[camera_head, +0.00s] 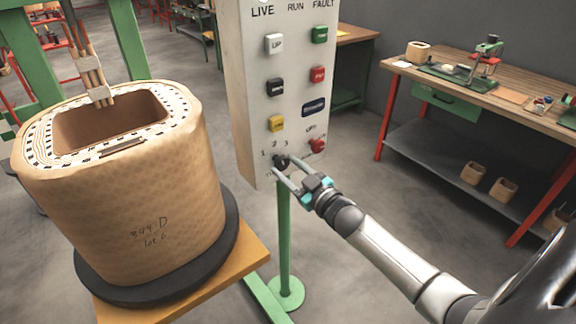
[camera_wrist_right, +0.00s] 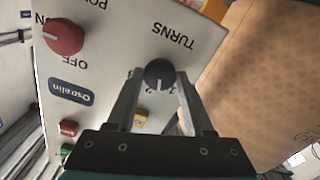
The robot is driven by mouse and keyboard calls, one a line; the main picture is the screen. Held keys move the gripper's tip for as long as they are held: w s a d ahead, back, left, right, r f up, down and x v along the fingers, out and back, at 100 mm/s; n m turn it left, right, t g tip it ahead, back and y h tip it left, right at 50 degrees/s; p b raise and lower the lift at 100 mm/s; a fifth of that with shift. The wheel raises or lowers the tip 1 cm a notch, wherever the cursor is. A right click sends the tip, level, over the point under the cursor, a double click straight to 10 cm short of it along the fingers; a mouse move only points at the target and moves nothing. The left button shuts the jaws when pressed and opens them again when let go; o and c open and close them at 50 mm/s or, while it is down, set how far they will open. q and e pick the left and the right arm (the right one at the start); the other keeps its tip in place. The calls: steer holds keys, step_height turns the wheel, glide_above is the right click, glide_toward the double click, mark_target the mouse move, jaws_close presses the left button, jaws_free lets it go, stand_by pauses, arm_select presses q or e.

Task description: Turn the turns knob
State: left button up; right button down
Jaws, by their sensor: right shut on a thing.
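The turns knob (camera_wrist_right: 159,74) is a round black knob with a white pointer line, on the white control panel (camera_wrist_right: 105,60). In the right wrist view the word TURNS shows beside it, upside down. In the head view the knob (camera_head: 281,161) sits low on the panel, under the marks 1, 2 and 3. My right gripper (camera_wrist_right: 158,84) is shut on the knob, one finger on each side. In the head view the right gripper (camera_head: 282,166) reaches the panel from the lower right. My left gripper does not show.
A red knob (camera_wrist_right: 63,36) marked ON and OFF is close to the turns knob. Several coloured buttons (camera_head: 275,44) are higher on the panel. A large wrapped coil (camera_head: 150,190) stands left of the panel on a black disc. A green post (camera_head: 284,240) carries the panel.

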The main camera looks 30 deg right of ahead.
steer(key=n, duration=0.5)
steer(key=shift+p, duration=0.35)
steer(key=shift+n, duration=0.3)
steer(key=shift+c, duration=1.4)
jaws_free()
steer(key=s+d+p, duration=0.1)
steer(key=s+p, duration=0.1)
steer(key=s, duration=1.3)
steer(key=shift+s+d, duration=0.1)
